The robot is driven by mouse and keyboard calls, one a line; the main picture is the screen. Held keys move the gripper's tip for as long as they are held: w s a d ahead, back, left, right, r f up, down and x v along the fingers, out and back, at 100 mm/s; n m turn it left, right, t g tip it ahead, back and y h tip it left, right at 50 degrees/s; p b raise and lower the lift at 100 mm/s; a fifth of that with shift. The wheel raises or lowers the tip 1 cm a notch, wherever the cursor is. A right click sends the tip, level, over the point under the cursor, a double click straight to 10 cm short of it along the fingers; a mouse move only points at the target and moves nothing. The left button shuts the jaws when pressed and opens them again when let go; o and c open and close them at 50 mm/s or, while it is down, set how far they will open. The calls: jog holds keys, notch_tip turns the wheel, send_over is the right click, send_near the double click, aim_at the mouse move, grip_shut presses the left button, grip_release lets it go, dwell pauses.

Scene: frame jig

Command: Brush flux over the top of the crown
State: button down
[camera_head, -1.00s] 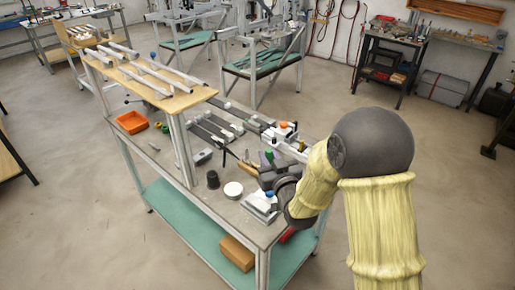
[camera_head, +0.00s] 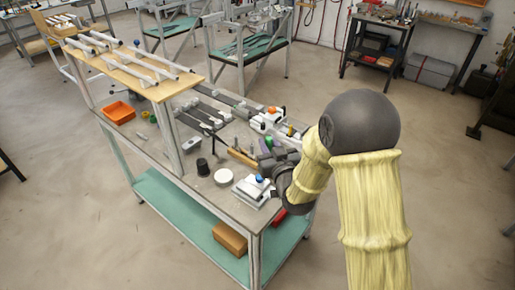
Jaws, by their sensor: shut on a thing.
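My gripper (camera_head: 272,157) is at the right part of the bench, dark grey and small in the view. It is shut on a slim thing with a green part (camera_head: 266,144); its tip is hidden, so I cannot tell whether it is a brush. The jig (camera_head: 271,118), with pale blocks and an orange knob, lies just beyond my gripper. Dark and grey bars (camera_head: 212,121) run to its left. I cannot single out the crown at this size; my gripper and arm cover part of that area.
A black cup (camera_head: 203,167), a white round lid or pad (camera_head: 223,177) and a pale block with a blue knob (camera_head: 253,187) stand near the bench's front edge. A wooden strip (camera_head: 243,157) lies beside my gripper. A raised wooden shelf (camera_head: 120,65) with tubes stands left.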

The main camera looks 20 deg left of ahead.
jog(key=w+d+f+m+t+h, duration=0.1)
jog(key=d+f+m+h, duration=0.2)
jog(key=d, duration=1.1)
jog(key=w+d+f+m+t+h, duration=0.1)
jog(key=d+f+h, duration=0.6)
jog(key=d, duration=0.8)
notch_tip(320, 180, down, 2)
jog(key=m+t, duration=0.1)
jog(key=m, duration=0.1)
jog(key=shift+m, duration=0.3)
jog(key=shift+w+d+f, duration=0.1)
jog(key=shift+d, duration=0.2)
